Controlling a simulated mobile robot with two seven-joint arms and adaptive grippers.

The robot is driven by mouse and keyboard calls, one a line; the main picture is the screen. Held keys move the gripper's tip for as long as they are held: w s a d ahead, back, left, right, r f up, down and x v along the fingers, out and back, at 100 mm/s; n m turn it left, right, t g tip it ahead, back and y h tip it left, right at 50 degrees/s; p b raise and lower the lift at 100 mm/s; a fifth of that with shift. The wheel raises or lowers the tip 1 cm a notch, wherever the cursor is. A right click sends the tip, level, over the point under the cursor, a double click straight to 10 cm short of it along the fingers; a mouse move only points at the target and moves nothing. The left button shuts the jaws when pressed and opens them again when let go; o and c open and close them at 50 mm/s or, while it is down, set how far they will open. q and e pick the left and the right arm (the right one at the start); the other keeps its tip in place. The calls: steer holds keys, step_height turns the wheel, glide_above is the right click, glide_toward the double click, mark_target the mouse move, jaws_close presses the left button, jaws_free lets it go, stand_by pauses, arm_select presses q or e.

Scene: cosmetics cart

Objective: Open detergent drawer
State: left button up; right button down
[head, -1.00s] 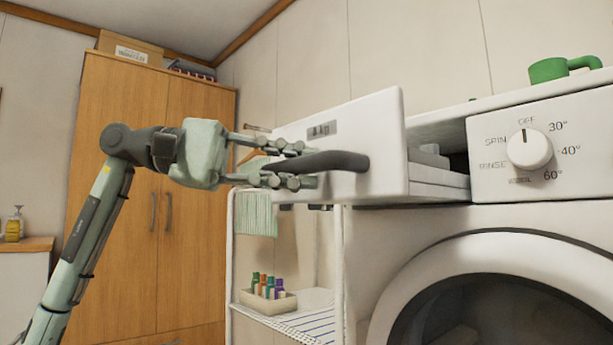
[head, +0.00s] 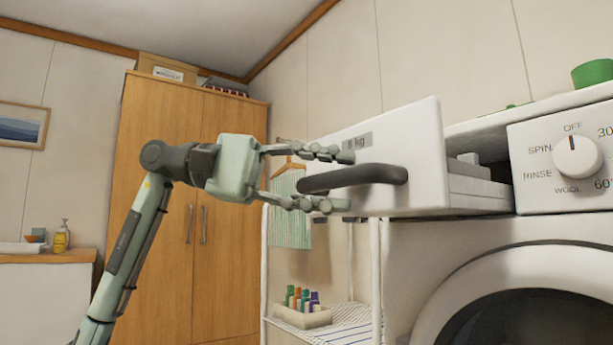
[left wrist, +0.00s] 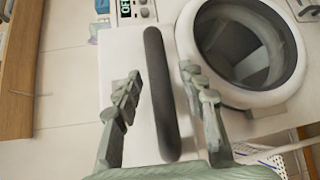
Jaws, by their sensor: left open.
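The detergent drawer (head: 425,150) is white and stands pulled out from the washing machine (head: 440,240), with its inner side and compartments partly showing. Its dark curved handle (head: 355,177) is on the front. My left gripper (head: 335,179) is open, with one finger above the handle and one below it in the head view. In the left wrist view, the handle (left wrist: 160,90) lies between the two spread fingers (left wrist: 160,95), with gaps on both sides. My right gripper is not in view.
The round washer door (head: 515,310) and the dial (head: 577,157) are to the right. A white shelf rack (head: 376,290) with a box of small bottles (head: 302,315) stands below and behind the drawer. A wooden wardrobe (head: 165,230) stands at the back left.

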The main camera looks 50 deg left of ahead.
arm_select(q)
steer(key=v, duration=1.1)
steer(key=shift+s+a, duration=0.25)
steer(key=shift+a, duration=0.05)
steer(key=shift+r, duration=0.1)
